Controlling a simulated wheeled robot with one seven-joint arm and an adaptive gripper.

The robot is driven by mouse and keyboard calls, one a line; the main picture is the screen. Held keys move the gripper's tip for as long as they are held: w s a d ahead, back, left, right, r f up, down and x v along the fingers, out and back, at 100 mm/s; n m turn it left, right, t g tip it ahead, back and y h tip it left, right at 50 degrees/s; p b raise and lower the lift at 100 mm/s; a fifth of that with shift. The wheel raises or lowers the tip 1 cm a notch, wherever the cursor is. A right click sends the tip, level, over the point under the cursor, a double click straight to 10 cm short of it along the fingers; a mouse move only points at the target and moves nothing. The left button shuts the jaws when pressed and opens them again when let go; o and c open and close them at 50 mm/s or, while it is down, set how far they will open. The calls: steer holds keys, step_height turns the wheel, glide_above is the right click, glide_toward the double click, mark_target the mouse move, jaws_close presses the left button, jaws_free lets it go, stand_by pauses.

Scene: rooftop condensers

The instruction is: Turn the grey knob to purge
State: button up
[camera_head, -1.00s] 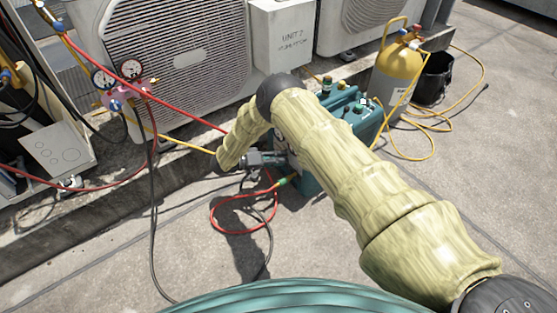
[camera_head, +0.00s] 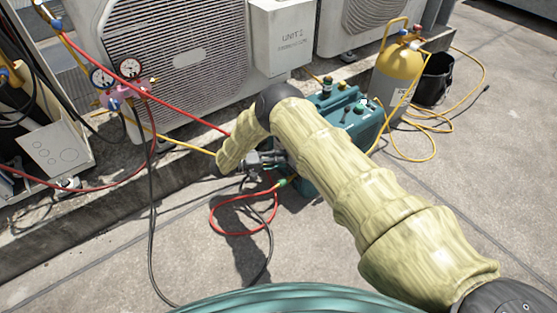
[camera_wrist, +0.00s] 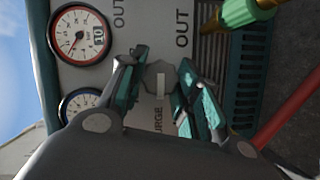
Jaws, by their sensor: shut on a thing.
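The grey knob (camera_wrist: 157,78) is on the pale front panel (camera_wrist: 150,25) of a teal machine (camera_head: 362,122). In the wrist view the knob sits between the fingers of my gripper (camera_wrist: 158,88), which are shut on its sides. A pale stripe on the knob runs up and down the picture, in line with the lettering "URGE" (camera_wrist: 157,120) below it. The start of that word is hidden by my gripper. In the head view my gripper (camera_head: 268,161) is at the machine's left face, and my arm hides the knob.
Two round gauges (camera_wrist: 79,35) are left of the knob. A green hose fitting (camera_wrist: 240,12) is at upper right, with a red hose (camera_wrist: 290,105) below. A yellow cylinder (camera_head: 396,75) and black bucket (camera_head: 434,80) stand behind. Hoses lie on the open concrete.

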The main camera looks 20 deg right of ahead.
steer(key=o, duration=1)
steer(key=shift+s+d+f, duration=0.1)
steer(key=shift+d, duration=0.05)
steer(key=a+r, duration=0.1)
steer(key=a, duration=1.1)
steer(key=shift+w+r, duration=0.15)
steer(key=shift+w, duration=0.15)
steer(key=shift+a, duration=0.1)
